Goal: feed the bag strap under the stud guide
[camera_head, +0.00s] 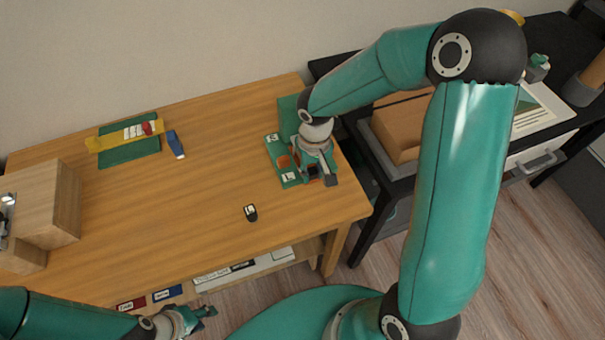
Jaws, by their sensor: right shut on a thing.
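A green board (272,149) with white number labels lies at the right end of the wooden table, with a small orange patch (283,161) on it. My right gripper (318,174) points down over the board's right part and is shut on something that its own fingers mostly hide. I cannot make out the bag strap or the stud guide clearly; the gripper covers that part of the board. My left gripper (205,313) is low at the bottom, in front of the table and away from the board. Its fingers are too small to tell open from shut.
A small black object (250,213) and a blue piece (175,144) lie on the wooden table (170,220). A green mat (130,152) with a yellow bar is at the back left, a wooden box (57,205) at the left. A black desk with a brown box (400,124) stands right.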

